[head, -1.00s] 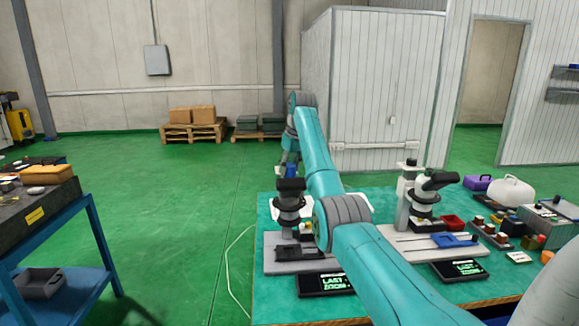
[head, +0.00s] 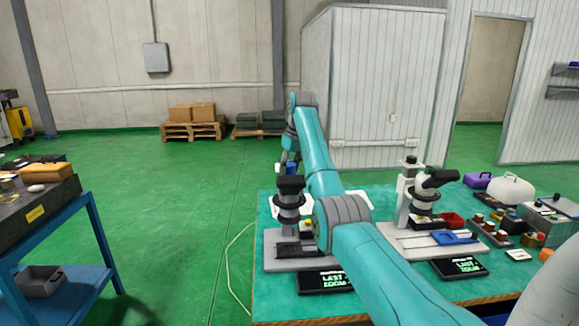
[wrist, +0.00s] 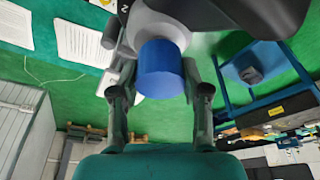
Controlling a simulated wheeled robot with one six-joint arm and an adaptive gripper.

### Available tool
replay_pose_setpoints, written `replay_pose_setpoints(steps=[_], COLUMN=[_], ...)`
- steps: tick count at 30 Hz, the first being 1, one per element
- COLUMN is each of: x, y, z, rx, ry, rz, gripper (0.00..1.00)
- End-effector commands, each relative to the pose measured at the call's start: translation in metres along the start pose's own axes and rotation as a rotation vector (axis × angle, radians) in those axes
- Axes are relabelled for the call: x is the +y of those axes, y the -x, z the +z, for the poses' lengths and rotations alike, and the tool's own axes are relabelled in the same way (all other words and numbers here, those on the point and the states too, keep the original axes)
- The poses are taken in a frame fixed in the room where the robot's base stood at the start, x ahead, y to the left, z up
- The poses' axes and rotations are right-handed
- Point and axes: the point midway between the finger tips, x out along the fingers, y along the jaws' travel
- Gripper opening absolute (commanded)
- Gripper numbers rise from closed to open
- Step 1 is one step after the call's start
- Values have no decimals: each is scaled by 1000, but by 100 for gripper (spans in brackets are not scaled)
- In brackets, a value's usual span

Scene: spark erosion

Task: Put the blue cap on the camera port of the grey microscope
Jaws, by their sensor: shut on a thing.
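The blue cap (wrist: 161,72) is between the two fingers of my gripper (wrist: 158,82) in the wrist view, and the gripper is shut on it. The cap's far end meets or overlaps a pale grey rounded part of the grey microscope (wrist: 172,22); I cannot tell whether it is seated or only in front. In the head view the grey microscope (head: 289,208), with a dark flat top, stands on the left of the teal bench. My gripper is mostly hidden there behind my arm and the microscope.
A second, white microscope (head: 404,205) with black eyepieces stands further right. Dark display units (head: 460,267) lie in front of both. Small boxes and a white container (head: 511,192) crowd the bench's right. A blue cart (head: 55,240) stands at left, with clear green floor between.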

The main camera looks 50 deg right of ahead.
Motion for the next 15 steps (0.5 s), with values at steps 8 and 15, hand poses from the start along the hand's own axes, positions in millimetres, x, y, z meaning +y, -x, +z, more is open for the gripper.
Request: replay_pose_setpoints(steps=[8,15], x=[0,0], y=[-4,-4], z=[1,1], rx=[0,0], ry=[0,0], rz=[0,0], gripper=[20,51])
